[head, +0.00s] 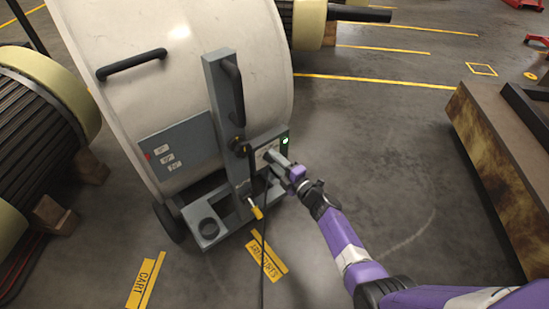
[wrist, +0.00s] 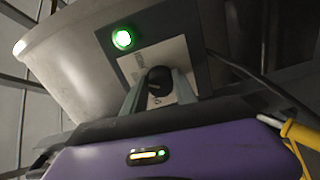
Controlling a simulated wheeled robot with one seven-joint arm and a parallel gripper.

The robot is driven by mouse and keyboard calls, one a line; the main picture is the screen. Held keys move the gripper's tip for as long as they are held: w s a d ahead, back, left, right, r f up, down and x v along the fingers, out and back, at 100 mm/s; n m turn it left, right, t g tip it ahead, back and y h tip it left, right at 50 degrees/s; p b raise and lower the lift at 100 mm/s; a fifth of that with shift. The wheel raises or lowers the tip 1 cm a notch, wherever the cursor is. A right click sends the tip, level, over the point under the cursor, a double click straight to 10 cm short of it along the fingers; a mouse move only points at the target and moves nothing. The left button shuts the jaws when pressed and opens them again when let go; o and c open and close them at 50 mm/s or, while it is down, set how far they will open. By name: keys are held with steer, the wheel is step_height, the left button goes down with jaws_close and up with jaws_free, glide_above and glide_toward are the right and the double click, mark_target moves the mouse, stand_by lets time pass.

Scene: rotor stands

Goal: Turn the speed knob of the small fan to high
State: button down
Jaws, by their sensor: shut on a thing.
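The fan (head: 185,75) is a big pale drum on a grey wheeled cart (head: 209,234) in the head view. Its control panel (head: 282,135) has a lit green lamp (head: 285,141), which also shows in the wrist view (wrist: 122,39). The black speed knob (wrist: 158,76) sits on a pale label plate in the wrist view. My gripper (head: 270,157) reaches the panel from the right. In the wrist view its two grey fingers (wrist: 159,88) are shut on the knob, one on each side. The knob's setting and the label's words are too unclear to read.
A grey upright post with a black handle (head: 233,85) stands left of the panel. A dark cable (head: 263,255) and a yellow-handled part (head: 257,212) hang close to my gripper. A ribbed rotor (head: 35,125) lies at left, a heavy bench (head: 500,150) at right. Floor between is clear.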

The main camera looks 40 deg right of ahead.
steer(key=m+p, duration=0.1)
steer(key=m, duration=0.4)
steer(key=shift+s+f, duration=0.1)
steer(key=shift+m, duration=0.5)
steer(key=c, duration=1)
jaws_free()
steer(key=s+a+p, duration=0.1)
steer(key=s+p, duration=0.2)
steer(key=s, duration=0.4)
steer(key=shift+s, duration=0.35)
